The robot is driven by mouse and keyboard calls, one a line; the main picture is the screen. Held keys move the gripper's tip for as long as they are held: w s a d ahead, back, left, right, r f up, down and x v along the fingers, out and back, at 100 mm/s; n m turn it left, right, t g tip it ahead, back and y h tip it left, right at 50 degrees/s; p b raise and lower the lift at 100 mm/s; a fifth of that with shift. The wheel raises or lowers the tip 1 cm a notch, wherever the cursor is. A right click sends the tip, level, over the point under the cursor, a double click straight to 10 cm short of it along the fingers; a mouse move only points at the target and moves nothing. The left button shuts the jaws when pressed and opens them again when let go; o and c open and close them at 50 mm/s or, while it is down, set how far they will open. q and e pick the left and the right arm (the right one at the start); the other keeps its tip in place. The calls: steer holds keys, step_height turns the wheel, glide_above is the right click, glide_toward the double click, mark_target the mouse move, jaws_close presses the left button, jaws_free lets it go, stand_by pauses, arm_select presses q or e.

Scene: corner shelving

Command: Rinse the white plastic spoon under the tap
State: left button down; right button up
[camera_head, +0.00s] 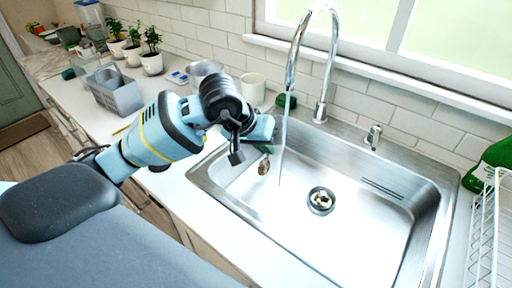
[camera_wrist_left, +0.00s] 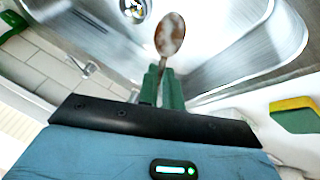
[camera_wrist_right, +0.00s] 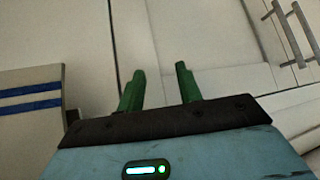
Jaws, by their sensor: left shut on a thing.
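The spoon (camera_wrist_left: 170,35) is in my left gripper (camera_wrist_left: 162,84), which is shut on its handle. Its bowl is stained brown, with paler patches. In the head view, the spoon (camera_head: 263,167) hangs over the left part of the metal sink (camera_head: 235,195), below my left gripper (camera_head: 264,147). A thin stream of water falls from the curved tap (camera_head: 291,62) just right of the spoon; they look apart, though depth is hard to judge. In the right wrist view, my right gripper (camera_wrist_right: 158,82) is open and empty; the head view does not show it.
The sink drain (camera_head: 321,201) lies right of the spoon. A white mug (camera_head: 252,89), a grey basket (camera_head: 116,92) and potted plants (camera_head: 151,60) stand on the left counter. A white wire rack (camera_head: 484,235) is at the right edge. White cabinet fronts (camera_wrist_right: 210,40) face my right gripper.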

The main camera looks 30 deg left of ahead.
arm_select(q)
steer(key=shift+w+d+f+b, duration=0.25)
steer(key=shift+w+d, duration=0.2)
steer(key=shift+w, duration=0.3)
steer(key=shift+w+d+f+b, duration=0.2)
steer(key=shift+w+d, duration=0.2)
steer(key=shift+w, duration=0.3)
arm_select(e)
steer(key=shift+s+a+f, duration=0.3)
steer(key=shift+s+f, duration=0.15)
steer(key=shift+f, duration=0.25)
arm_select(q)
steer(key=shift+r, duration=0.1)
arm_select(e)
steer(key=shift+d, duration=0.15)
arm_select(q)
steer(key=shift+s+d, duration=0.15)
steer(key=shift+d, duration=0.05)
steer(key=shift+s+d, duration=0.2)
steer(key=shift+d, duration=0.15)
arm_select(e)
steer(key=shift+w+r, duration=0.1)
